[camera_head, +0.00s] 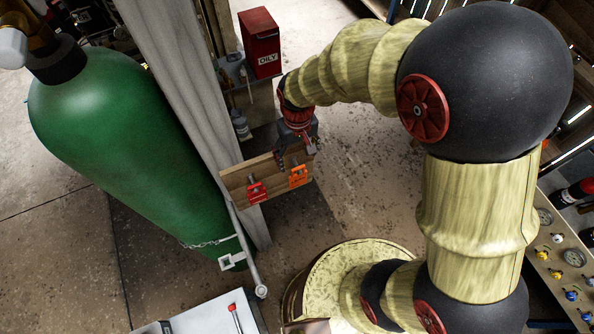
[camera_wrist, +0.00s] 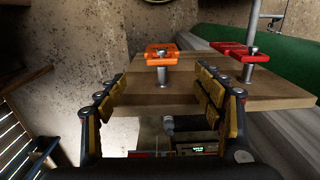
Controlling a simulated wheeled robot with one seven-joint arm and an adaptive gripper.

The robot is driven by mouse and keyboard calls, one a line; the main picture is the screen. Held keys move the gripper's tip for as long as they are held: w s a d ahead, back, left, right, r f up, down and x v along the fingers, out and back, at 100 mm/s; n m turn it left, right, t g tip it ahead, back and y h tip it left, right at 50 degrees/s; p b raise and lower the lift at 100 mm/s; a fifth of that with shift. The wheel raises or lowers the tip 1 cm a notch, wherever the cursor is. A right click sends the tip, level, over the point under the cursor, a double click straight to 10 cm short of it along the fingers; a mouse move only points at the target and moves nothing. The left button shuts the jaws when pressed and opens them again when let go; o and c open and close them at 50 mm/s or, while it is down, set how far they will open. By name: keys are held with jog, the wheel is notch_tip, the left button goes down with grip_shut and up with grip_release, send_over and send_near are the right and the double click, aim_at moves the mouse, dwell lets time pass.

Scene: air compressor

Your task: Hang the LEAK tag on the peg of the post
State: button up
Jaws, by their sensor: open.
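An orange tag (camera_head: 298,176) and a red tag (camera_head: 257,192) are on a wooden board (camera_head: 232,181). Their lettering is too small to read, so I cannot tell which is the LEAK tag. In the wrist view the orange tag (camera_wrist: 149,55) and the red tag (camera_wrist: 227,58) each sit at a metal peg on the board (camera_wrist: 272,92). My gripper (camera_head: 297,158) is at the board's right end, close to the orange tag. In the wrist view my gripper (camera_wrist: 161,82) is open, its fingers apart with nothing held. I cannot pick out the task's post with certainty.
A green cylinder (camera_head: 130,150) stands left of the board, with a grey post (camera_head: 185,95) between them. A red OILY box (camera_head: 260,45) is behind. A white-topped surface (camera_head: 205,318) is at the front. A gauge panel (camera_head: 556,255) is at the right. Open floor (camera_head: 365,180) lies right of the board.

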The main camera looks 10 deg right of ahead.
aim_at(298, 168)
jog(key=f, duration=0.3)
jog(key=shift+s+f, duration=0.1)
jog(key=shift+s, duration=0.1)
jog(key=f, duration=0.2)
jog(key=s+f, duration=0.1)
jog(key=f, duration=0.1)
jog(key=shift+p, duration=0.35)
jog(key=shift+f, duration=0.45)
jog(key=shift+c, duration=1.1)
jog(key=c, duration=1)
